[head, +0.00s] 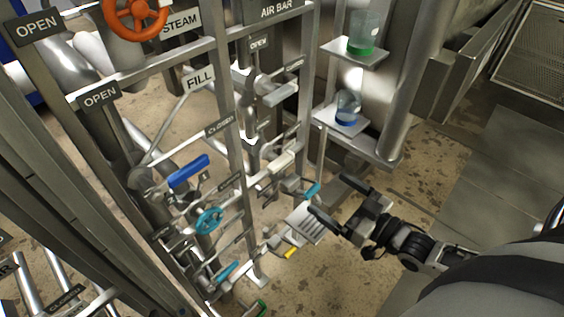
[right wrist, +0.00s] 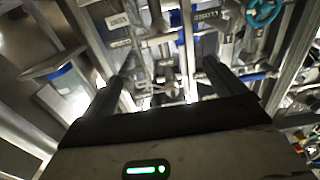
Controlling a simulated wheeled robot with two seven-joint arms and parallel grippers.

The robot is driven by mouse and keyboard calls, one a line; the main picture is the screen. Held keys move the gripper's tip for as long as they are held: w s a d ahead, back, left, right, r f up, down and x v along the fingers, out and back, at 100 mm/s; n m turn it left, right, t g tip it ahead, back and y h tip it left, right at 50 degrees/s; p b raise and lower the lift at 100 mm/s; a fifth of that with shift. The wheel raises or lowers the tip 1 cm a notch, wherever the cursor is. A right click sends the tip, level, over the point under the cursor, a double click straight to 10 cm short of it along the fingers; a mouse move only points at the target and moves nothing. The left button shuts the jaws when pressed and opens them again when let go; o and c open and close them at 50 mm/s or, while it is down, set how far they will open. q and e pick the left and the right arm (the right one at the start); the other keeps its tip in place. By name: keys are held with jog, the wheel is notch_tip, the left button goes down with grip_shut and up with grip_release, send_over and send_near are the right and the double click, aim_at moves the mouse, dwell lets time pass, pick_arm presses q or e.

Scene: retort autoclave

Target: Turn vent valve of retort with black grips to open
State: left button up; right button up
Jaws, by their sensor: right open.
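My right gripper (head: 338,203) is open and empty in front of the lower right part of the valve rack. A small teal handle (head: 312,190) is just left of its fingers, with a visible gap. In the right wrist view the open fingers (right wrist: 162,78) point at pipes and signs; an upside-down CLOSED sign (right wrist: 208,15) is ahead, and another sign (right wrist: 118,20) is hard to read. Black grips do not show clearly, and I cannot tell which handle is the vent valve. My left gripper is not in view.
The steel rack (head: 236,120) carries an orange wheel (head: 136,14), a blue lever (head: 188,170), and a teal wheel (head: 209,221). Shelves with a green-bottomed glass (head: 362,35) and a blue-bottomed glass (head: 347,108) stand above my right gripper. Floor at right is open.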

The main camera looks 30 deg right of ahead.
aim_at(285, 163)
jog(key=b+x, duration=0.1)
jog(key=x, duration=1.4)
jog(key=shift+w+a, duration=0.2)
jog(key=shift+w, duration=0.15)
jog(key=c, duration=1)
